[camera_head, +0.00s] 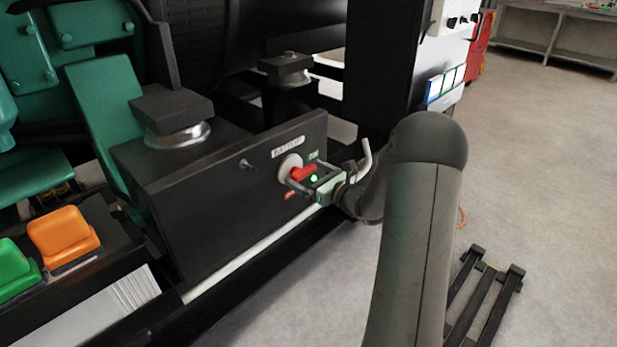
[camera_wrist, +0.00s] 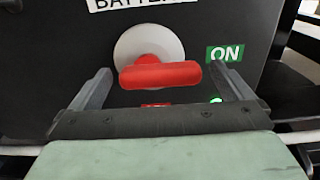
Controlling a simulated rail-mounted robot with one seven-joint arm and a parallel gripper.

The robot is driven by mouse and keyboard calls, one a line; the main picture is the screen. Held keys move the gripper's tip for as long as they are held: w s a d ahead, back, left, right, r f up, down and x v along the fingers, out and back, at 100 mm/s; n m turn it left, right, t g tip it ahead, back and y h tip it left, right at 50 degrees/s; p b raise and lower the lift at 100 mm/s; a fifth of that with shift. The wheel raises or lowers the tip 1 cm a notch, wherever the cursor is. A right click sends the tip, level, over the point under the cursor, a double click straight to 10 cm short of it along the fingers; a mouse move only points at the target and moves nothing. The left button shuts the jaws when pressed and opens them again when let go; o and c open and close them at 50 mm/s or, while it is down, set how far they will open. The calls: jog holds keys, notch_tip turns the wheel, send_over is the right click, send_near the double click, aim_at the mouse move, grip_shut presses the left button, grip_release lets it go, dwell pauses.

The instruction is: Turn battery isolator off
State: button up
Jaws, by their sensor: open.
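The battery isolator is a red handle (camera_head: 303,172) on a round white base (camera_head: 288,163), mounted on a black panel (camera_head: 235,185). In the wrist view the red handle (camera_wrist: 160,75) lies nearly level, its right end beside the green ON label (camera_wrist: 224,53). A red label (camera_wrist: 157,105) below it is mostly hidden. My gripper (camera_head: 299,179) is at the panel, in front of the handle.
A white BATTERY label (camera_head: 289,147) is above the switch. A small metal stud (camera_head: 246,163) sticks out left of it. A black cabinet (camera_head: 385,65) stands behind right. Open grey floor (camera_head: 540,150) lies right.

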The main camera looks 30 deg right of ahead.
jog(key=shift+w, duration=0.1)
jog(key=c, duration=0.9)
jog(key=shift+c, duration=0.2)
jog(key=shift+m+p, duration=0.3)
jog(key=shift+p, duration=0.15)
jog(key=m+p, duration=0.3)
jog(key=p, duration=0.1)
jog(key=shift+m+p, duration=0.3)
jog(key=shift+p, duration=0.05)
jog(key=m+p, duration=0.1)
jog(key=p, duration=0.1)
jog(key=m+p, duration=0.4)
jog(key=shift+a+f, duration=0.15)
jog(key=shift+f, duration=0.15)
jog(key=shift+s+a+f+m+p, duration=0.1)
jog(key=shift+a+f+m+p, duration=0.05)
jog(key=shift+m+p, duration=1.25)
jog(key=shift+s+a+f+m+p, duration=0.1)
jog(key=shift+a+f+m+p, duration=0.1)
jog(key=shift+m+p, duration=1.2)
jog(key=shift+s+a+f+m+p, duration=0.1)
jog(key=shift+f+m+p, duration=0.05)
jog(key=shift+m+p, duration=1.25)
jog(key=shift+m, duration=0.4)
